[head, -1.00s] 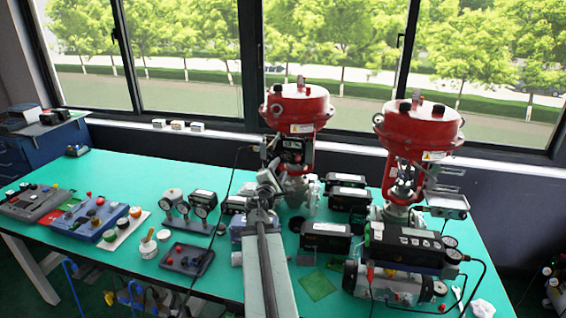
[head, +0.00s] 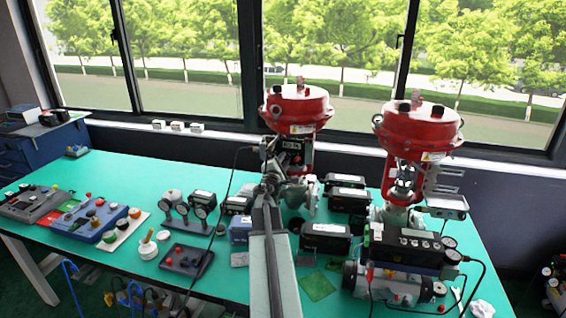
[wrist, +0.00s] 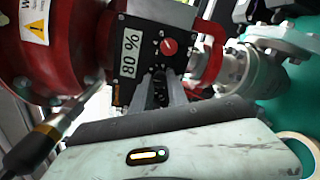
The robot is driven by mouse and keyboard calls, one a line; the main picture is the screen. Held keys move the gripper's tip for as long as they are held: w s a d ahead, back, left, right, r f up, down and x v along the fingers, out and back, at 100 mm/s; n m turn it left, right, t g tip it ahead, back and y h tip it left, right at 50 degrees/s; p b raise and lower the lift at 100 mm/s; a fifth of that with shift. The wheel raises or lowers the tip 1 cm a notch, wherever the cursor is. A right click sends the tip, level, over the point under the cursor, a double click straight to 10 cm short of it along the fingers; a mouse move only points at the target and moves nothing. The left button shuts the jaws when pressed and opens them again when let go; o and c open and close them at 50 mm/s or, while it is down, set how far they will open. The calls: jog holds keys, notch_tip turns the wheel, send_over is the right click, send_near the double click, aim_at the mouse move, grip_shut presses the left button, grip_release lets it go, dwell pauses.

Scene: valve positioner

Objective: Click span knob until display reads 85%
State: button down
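The valve positioner is a dark panel on the left red valve (head: 297,105). In the wrist view its white display (wrist: 129,53) reads 80%, turned sideways. A red knob (wrist: 169,47) sits on the dark panel to the right of the display. A small dark knob-like part (wrist: 158,84) is lower on the panel, partly hidden by my fingers. My gripper (wrist: 158,88) is at the panel, with one grey finger on each side of this dark part, below the red knob. The fingers stand apart; I cannot tell whether they touch it. No label shows which knob is span.
A second red valve (head: 418,124) stands to the right. Black boxes (head: 325,238) crowd the green table (head: 120,180) beside my arm. A gauge stand (head: 187,215) and control boxes (head: 95,218) are on the left. In the wrist view a pale pipe flange (wrist: 285,40) lies right of the panel.

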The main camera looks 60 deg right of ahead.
jog(key=shift+m, duration=0.4)
jog(key=shift+d+m, duration=0.1)
jog(key=shift+m, duration=2.5)
jog(key=c, duration=1.3)
grip_release()
